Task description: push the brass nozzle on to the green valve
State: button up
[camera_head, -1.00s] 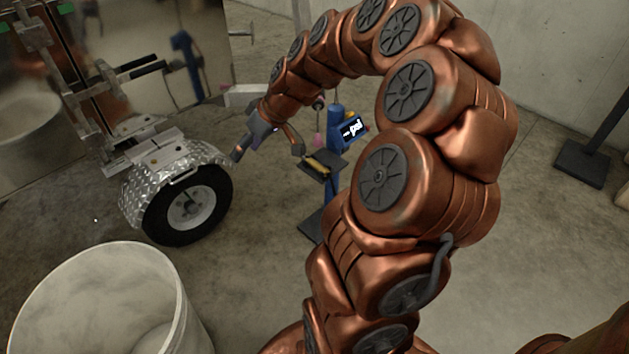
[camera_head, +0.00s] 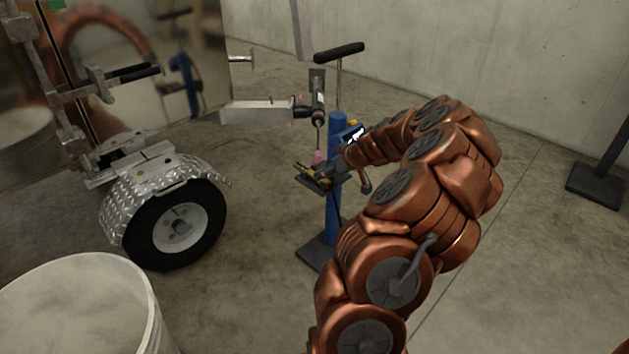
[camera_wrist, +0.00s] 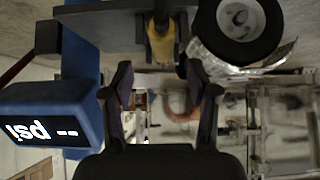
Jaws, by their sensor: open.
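The brass nozzle (camera_wrist: 161,42) lies on a dark shelf (camera_wrist: 105,28) in the wrist view, beyond my fingertips and roughly between their lines. In the head view a small brass-yellow piece (camera_head: 302,168) shows at the shelf's left side. My gripper (camera_wrist: 158,78) is open and empty, with its two dark fingers apart and the nozzle outside them. In the head view my gripper (camera_head: 322,173) is at the shelf, small and partly hidden against it. I cannot make out the green valve in either view.
The shelf is on a blue post (camera_head: 334,215) with a psi display (camera_wrist: 40,125). A trailer wheel (camera_head: 172,228) under a metal fender (camera_head: 155,185) stands left. A trailer coupling with a jack (camera_head: 318,105) is behind the shelf. A pale bin (camera_head: 85,300) stands front left.

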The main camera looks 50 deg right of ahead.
aim_at(312, 174)
jog(key=b+x, duration=0.2)
jog(key=x, duration=0.2)
jog(key=shift+w+a+f, duration=0.1)
jog(key=shift+a+f, duration=0.1)
jog(key=shift+f, duration=0.05)
jog(key=shift+w+f, duration=0.25)
jog(key=shift+w, duration=0.2)
grip_shut()
